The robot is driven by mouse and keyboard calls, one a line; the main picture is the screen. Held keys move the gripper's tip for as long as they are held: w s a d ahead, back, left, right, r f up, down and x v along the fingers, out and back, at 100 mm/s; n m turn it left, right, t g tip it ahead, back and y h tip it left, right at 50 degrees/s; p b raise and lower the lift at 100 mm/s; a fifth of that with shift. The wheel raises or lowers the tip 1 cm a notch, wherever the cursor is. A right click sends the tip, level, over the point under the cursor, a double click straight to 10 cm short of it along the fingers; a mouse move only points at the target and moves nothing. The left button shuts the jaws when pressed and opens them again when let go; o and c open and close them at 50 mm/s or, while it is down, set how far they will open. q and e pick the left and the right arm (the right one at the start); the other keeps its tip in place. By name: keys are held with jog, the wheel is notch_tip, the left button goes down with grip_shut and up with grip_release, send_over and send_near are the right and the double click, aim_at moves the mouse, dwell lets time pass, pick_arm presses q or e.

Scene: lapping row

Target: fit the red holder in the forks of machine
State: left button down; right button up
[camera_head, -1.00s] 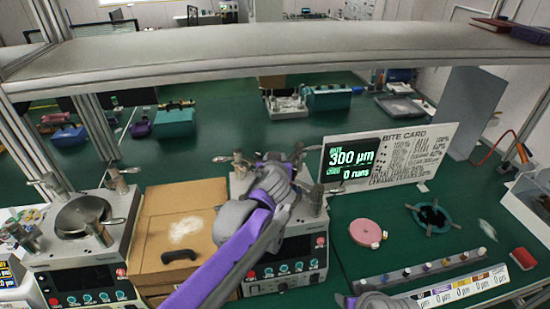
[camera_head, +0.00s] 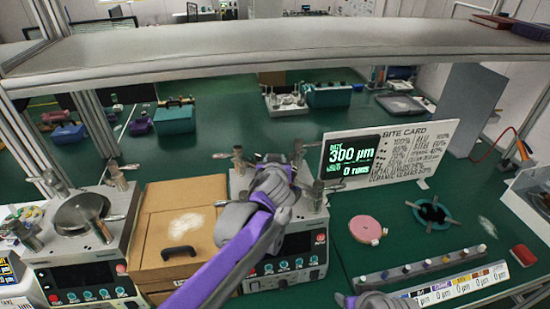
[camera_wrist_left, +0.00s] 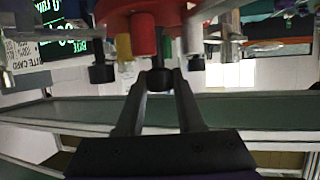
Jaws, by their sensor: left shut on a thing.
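The red holder (camera_wrist_left: 145,20) shows at the top of the left wrist view, with a black knob (camera_wrist_left: 160,78) below it. Coloured and black posts hang around it. My left gripper (camera_wrist_left: 160,88) is shut on the knob of the holder. In the head view my left gripper (camera_head: 285,170) is over the middle machine (camera_head: 292,262), and my wrist hides most of the machine's top. The holder is hidden there, so I cannot tell whether it touches the forks. My right gripper is not clearly in view.
A second machine (camera_head: 85,275) stands at the left, with a cardboard box (camera_head: 170,215) between them. A bite card board (camera_head: 385,160) stands behind right. A pink disc (camera_head: 365,229), teal ring (camera_head: 432,213) and red block (camera_head: 522,255) lie on the green bench. A shelf (camera_head: 300,45) spans above.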

pick_arm(q)
jog(key=shift+f, duration=0.3)
pick_arm(e)
jog(key=shift+f, duration=0.1)
pick_arm(q)
jog(key=shift+c, duration=2.3)
grip_release()
jog(key=v, duration=1.1)
pick_arm(e)
jog(key=shift+w+r, duration=0.15)
jog(key=shift+r, duration=0.2)
pick_arm(q)
jog(key=shift+w, duration=0.1)
